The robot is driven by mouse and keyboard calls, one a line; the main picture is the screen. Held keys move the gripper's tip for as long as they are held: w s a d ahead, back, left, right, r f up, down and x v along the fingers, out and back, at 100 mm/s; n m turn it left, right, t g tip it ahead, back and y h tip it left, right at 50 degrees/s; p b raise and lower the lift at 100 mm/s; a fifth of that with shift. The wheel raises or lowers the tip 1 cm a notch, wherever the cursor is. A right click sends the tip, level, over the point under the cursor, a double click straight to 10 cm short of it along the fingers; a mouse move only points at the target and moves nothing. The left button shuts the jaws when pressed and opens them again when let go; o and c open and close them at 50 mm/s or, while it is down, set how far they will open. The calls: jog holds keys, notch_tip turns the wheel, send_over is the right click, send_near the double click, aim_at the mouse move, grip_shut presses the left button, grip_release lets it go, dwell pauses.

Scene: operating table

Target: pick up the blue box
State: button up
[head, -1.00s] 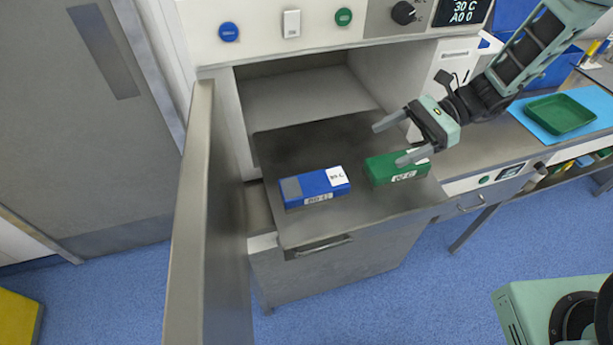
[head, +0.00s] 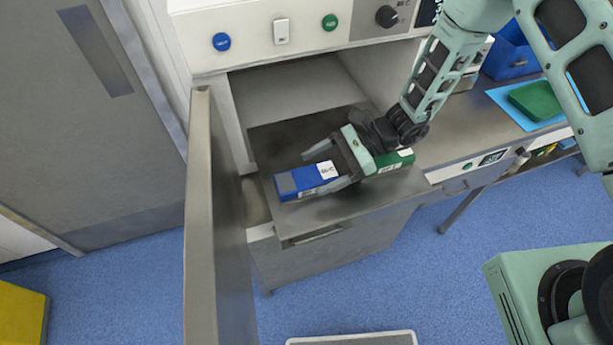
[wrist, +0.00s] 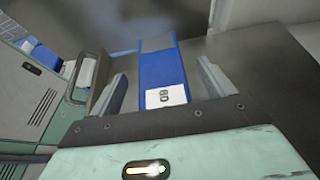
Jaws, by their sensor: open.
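The blue box (head: 306,181) lies flat on the dark metal shelf (head: 395,190) in front of the open compartment. It has a grey patch at its left end and a white label at its right end. My gripper (head: 327,169) is open around the right end of the box, with one finger on the far side and one on the near side. In the wrist view the blue box (wrist: 163,72) shows between the two spread fingers, with gaps on both sides. I cannot tell how high the fingers are above the shelf.
A green box (head: 392,160) lies on the shelf to the right, partly hidden by my gripper. An open metal door (head: 205,220) stands at the left of the shelf. A green tray (head: 537,100) sits on a blue mat on the right-hand counter.

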jog(key=shift+s+a+f, duration=0.15)
jog(key=shift+a+f, duration=0.1)
jog(key=shift+a, duration=0.4)
jog(key=c, duration=1.2)
jog(key=shift+c, duration=0.4)
jog(key=shift+r, duration=0.1)
